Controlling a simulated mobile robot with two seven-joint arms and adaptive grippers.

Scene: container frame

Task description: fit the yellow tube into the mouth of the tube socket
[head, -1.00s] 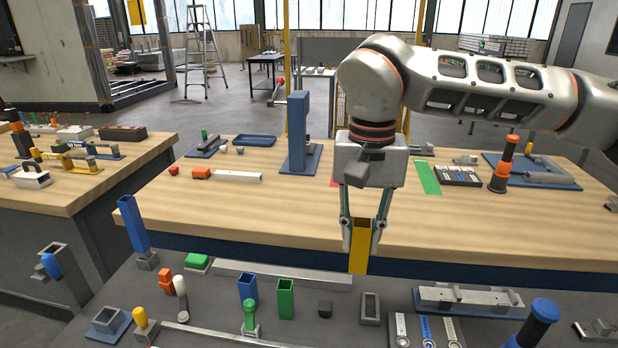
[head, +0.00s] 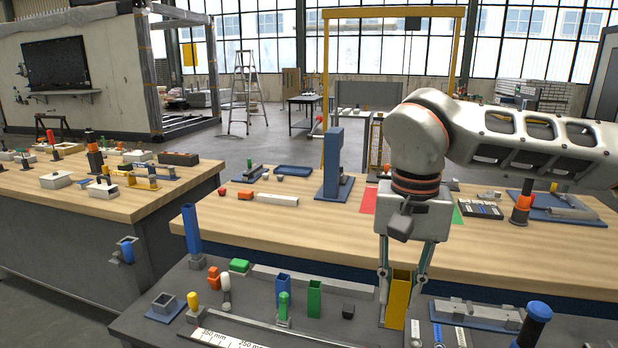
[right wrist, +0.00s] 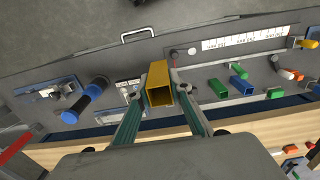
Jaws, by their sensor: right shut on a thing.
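The yellow tube (head: 398,302) is an upright square tube with an open top. My right gripper (head: 401,284) is shut on it, with one finger on each side. In the right wrist view the tube (right wrist: 158,86) sits between the fingertips and I look down onto its open end. My left gripper is not in view.
A blue-and-black handle (head: 534,322) rises at the right. A grey fixture on a blue base (head: 480,314) lies between.

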